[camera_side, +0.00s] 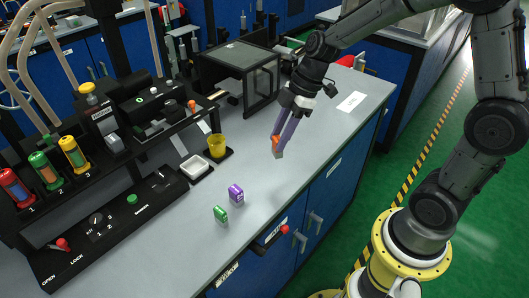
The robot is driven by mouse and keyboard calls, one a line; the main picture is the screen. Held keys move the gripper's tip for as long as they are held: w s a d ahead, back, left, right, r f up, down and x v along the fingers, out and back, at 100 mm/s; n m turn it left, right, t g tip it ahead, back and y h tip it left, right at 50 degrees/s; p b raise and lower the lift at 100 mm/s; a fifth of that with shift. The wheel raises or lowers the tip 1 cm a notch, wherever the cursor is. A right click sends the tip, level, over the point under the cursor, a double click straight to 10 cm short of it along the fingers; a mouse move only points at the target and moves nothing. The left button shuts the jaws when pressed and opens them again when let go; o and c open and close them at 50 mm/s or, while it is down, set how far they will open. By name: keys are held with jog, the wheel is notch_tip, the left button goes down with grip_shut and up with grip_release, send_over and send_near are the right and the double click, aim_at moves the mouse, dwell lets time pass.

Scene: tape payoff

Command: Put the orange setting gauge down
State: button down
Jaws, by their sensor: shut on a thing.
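The orange setting gauge (275,142) is a small orange block at the tips of my gripper (279,138). My gripper points down and is shut on the gauge. A paler piece shows at the gauge's lower end. The gauge appears to be over the grey bench top (300,165), right of the yellow cup. I cannot tell whether it touches the surface.
A purple block (236,194) and a green block (220,214) stand near the front edge. A white tray (194,167) and a yellow cup (217,146) stand left of my gripper. Black machine fixtures line the left side. Bench around the gauge is clear.

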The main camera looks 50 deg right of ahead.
jog(key=w+d+m+t+h, duration=0.2)
jog(key=w+m, duration=0.6)
jog(key=w, duration=0.1)
jog(key=shift+w+r+m, duration=0.3)
jog(key=shift+w+r, duration=0.1)
jog(key=shift+d, duration=0.1)
jog(key=s+a+r+n+y, duration=0.1)
jog(key=s+a+r+n, duration=0.15)
jog(key=s+a, duration=0.55)
jog(key=s+a+r+n, duration=0.25)
jog(key=s+a, duration=0.25)
jog(key=a, duration=0.6)
jog(key=shift+n+g, duration=0.3)
jog(key=shift+g, duration=0.2)
jog(key=w+a+f, duration=0.2)
jog(key=w+f, duration=0.1)
jog(key=w, duration=0.1)
jog(key=w+a+f, duration=0.3)
jog(key=w+f, duration=0.1)
jog(key=w+a+f, duration=0.2)
jog(key=w+f, duration=0.2)
jog(key=shift+w+a, duration=0.15)
jog(key=shift+a, duration=0.2)
jog(key=shift+f, duration=1.35)
